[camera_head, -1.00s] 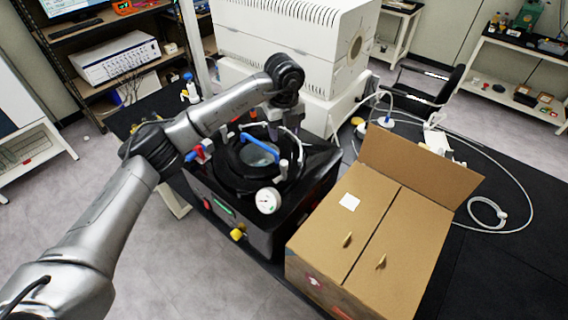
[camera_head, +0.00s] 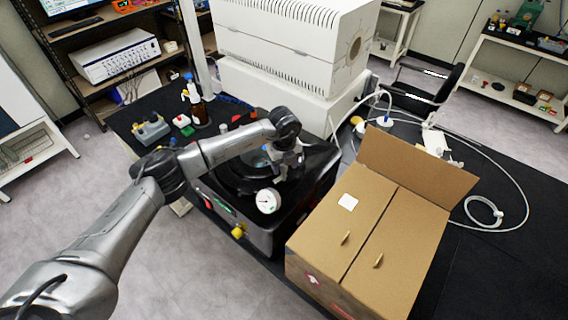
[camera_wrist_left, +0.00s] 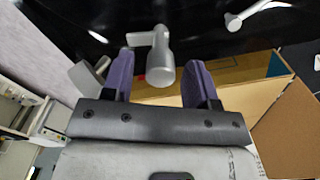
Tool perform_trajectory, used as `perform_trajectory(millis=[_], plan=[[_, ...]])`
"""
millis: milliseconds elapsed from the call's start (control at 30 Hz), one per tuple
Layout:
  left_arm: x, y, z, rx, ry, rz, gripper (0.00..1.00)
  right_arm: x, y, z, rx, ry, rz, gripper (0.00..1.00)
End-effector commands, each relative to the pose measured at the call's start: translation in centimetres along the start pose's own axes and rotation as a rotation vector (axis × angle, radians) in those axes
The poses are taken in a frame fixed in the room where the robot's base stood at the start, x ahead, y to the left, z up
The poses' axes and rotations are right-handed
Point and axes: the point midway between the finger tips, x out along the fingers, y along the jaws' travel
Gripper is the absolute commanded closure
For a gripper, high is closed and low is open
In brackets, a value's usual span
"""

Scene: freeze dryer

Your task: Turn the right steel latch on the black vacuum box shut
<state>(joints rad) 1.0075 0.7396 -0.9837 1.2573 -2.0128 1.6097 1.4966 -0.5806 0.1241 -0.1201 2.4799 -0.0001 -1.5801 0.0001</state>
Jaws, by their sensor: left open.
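The black vacuum box (camera_head: 318,190) stands on the bench at the middle of the head view, with a round lid and a white dial gauge (camera_head: 268,201) on its front. My left gripper (camera_head: 284,172) is over the right part of its top. In the left wrist view my left gripper (camera_wrist_left: 158,80) is open. A steel latch (camera_wrist_left: 160,66), a post with a short arm to the left, stands between its two purple fingers, with gaps on both sides. In the head view the gripper mostly covers this latch. My right gripper is not seen.
A brown bottle (camera_head: 198,108) and small items are at left. Another steel fitting (camera_wrist_left: 250,14) shows in the wrist view.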

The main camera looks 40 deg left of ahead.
Motion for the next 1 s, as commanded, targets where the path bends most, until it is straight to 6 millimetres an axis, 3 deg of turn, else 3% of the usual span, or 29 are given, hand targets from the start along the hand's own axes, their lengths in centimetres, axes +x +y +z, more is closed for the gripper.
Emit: perform_trajectory(millis=[367,900,1000], plan=[[0.43,0.01,-0.01,0.000,0.000,0.000,0.47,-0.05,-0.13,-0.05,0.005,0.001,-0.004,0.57],[0.37,0.02,0.01,0.000,0.000,0.000,0.96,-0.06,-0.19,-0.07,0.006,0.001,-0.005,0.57],[0.37,0.01,0.01,0.003,0.000,0.000,0.96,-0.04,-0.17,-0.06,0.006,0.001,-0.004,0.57]])
